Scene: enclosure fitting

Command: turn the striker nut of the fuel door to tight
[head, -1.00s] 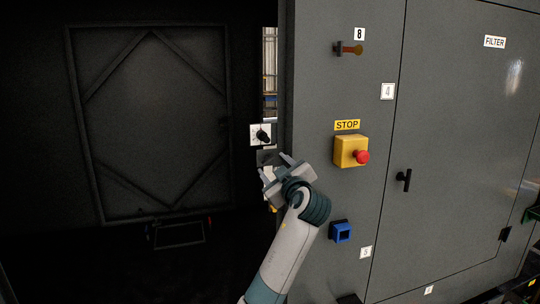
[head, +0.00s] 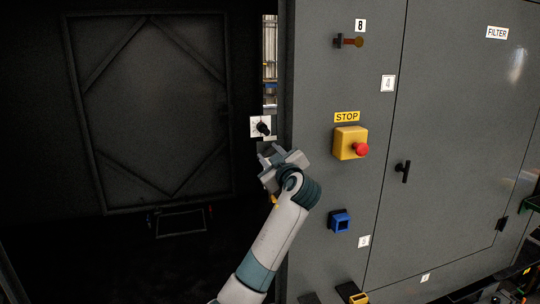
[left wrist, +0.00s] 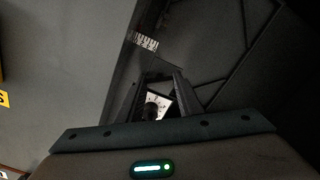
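A small white plate with dark markings (head: 256,121) sits at the edge of the dark opening, left of the grey cabinet front. A black knob-like piece (head: 264,128), apparently the striker nut, stands out from it. My left gripper (head: 268,153) is just below the plate in the head view, apart from it and empty. In the left wrist view the open fingers (left wrist: 162,92) frame the white plate (left wrist: 163,99) and the black knob (left wrist: 152,110) beyond them. The knob's exact setting is too small to read. My right gripper is not in view.
The grey cabinet front carries a yellow stop box with a red button (head: 350,143), a blue square fitting (head: 340,222) and a black door handle (head: 403,171). A dark braced panel (head: 150,110) fills the left. The dark space before it looks free.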

